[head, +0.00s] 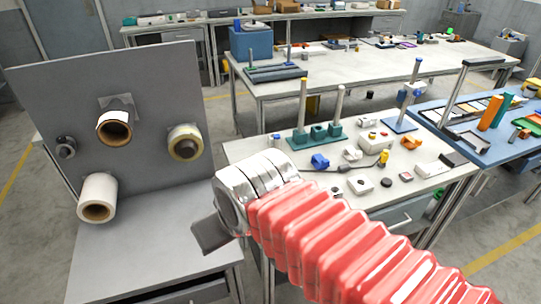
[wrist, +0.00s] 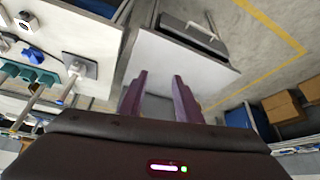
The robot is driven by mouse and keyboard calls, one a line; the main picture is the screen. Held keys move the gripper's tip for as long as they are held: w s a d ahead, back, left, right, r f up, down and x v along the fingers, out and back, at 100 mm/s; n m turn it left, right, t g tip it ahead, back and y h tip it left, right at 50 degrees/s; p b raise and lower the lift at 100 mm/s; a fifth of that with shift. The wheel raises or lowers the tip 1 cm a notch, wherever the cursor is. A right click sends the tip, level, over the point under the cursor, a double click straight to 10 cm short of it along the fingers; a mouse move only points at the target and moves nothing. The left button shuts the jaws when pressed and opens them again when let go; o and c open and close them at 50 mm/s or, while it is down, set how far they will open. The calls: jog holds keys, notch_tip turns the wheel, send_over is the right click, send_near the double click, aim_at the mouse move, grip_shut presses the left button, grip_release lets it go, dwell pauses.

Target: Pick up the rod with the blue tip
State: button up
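A thin grey rod with a blue tip (head: 413,83) stands upright on a flat blue base plate on the right of the middle workbench in the head view. In the wrist view, a rod with a bluish tip (wrist: 70,89) stands on a grey plate at the left; I cannot tell if it is the same one. My gripper (wrist: 159,84) has its two purple fingers spread apart with nothing between them. In the head view my gripper's end (head: 210,233) is left of the workbench, well away from the rod.
A green base with two pale rods (head: 320,132) stands left of the blue-tipped rod. Small parts, including a blue block (head: 320,161), lie on the workbench (head: 240,152). A grey panel (head: 60,100) with rolls on pegs stands at the left. A blue-topped table (head: 480,150) adjoins at the right.

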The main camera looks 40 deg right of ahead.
jog(key=shift+d, duration=0.15)
jog(key=shift+o, duration=0.4)
jog(key=shift+o, duration=0.7)
jog(key=shift+w, duration=0.1)
jog(key=shift+w+d, duration=0.2)
jog(key=shift+w, duration=0.15)
jog(key=w+d+f+m+t+h, duration=0.1)
jog(key=w+d+f+t+h, duration=0.15)
jog(key=w+d, duration=0.55)
jog(key=w+d+f+m+t+h, duration=0.1)
jog(key=w+d+f+m+t, duration=0.15)
jog(key=w+d, duration=0.6)
jog(key=w+d+f+t+h, duration=0.1)
jog(key=d+f, duration=0.1)
jog(key=d, duration=0.2)
jog(key=w+d+f+m+t+h, duration=0.1)
jog(key=d+f+t+h, duration=0.1)
jog(key=d, duration=0.3)
jog(key=w+d+f+m+t+h, duration=0.1)
jog(key=d+t+h, duration=0.1)
jog(key=d, duration=0.2)
jog(key=shift+w+d+f, duration=0.2)
jog(key=shift+d+f, duration=0.1)
jog(key=shift+f, duration=0.1)
